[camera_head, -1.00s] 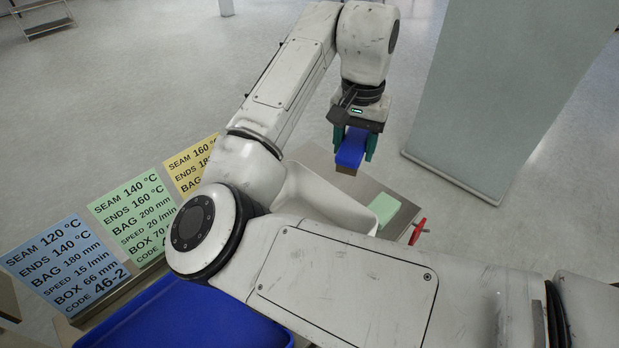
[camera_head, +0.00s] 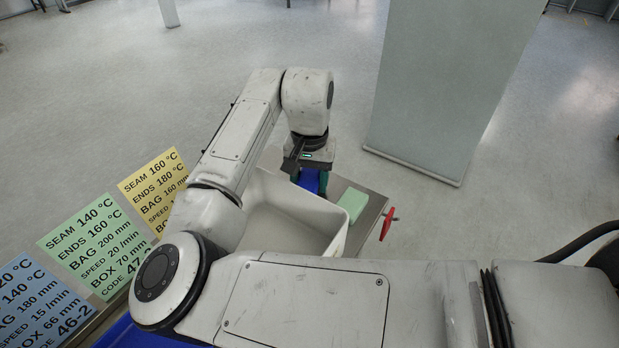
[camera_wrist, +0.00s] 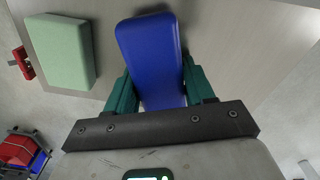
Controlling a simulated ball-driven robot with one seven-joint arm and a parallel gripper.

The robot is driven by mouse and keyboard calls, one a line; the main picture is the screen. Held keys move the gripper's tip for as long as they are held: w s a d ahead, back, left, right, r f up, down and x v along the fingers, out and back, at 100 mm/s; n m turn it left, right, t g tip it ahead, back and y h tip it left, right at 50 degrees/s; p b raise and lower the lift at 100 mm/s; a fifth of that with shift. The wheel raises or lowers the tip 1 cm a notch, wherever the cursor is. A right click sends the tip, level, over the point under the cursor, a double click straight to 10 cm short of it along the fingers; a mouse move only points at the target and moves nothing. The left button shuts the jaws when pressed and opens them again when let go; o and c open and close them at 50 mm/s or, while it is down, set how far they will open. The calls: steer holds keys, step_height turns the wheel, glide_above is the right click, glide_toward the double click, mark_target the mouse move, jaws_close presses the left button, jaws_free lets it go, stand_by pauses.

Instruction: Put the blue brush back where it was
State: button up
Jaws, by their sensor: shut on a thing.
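The blue brush (camera_wrist: 152,55) is held between the two green fingers of my gripper (camera_wrist: 160,88) in the wrist view. In the head view my gripper (camera_head: 312,180) is low, at the right end of the white bin, with a part of the blue brush (camera_head: 309,180) showing below it. The brush is over or at the grey metal tabletop, left of the pale green block. I cannot tell whether the brush touches the surface. Its lower side is hidden.
A white open bin (camera_head: 345,243) stands to the left of my gripper. A pale green block (camera_head: 353,204) lies on the metal tabletop (camera_head: 372,208), with a red handle (camera_head: 387,223) at its edge. Coloured setting cards (camera_head: 90,245) stand at left. A grey panel (camera_head: 430,90) rises behind.

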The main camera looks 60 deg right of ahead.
mark_target(310, 175)
steer(key=o, duration=0.9)
steer(key=shift+o, duration=0.2)
step_height(310, 175, up, 12)
steer(key=shift+p, duration=0.4)
steer(key=shift+r, duration=0.1)
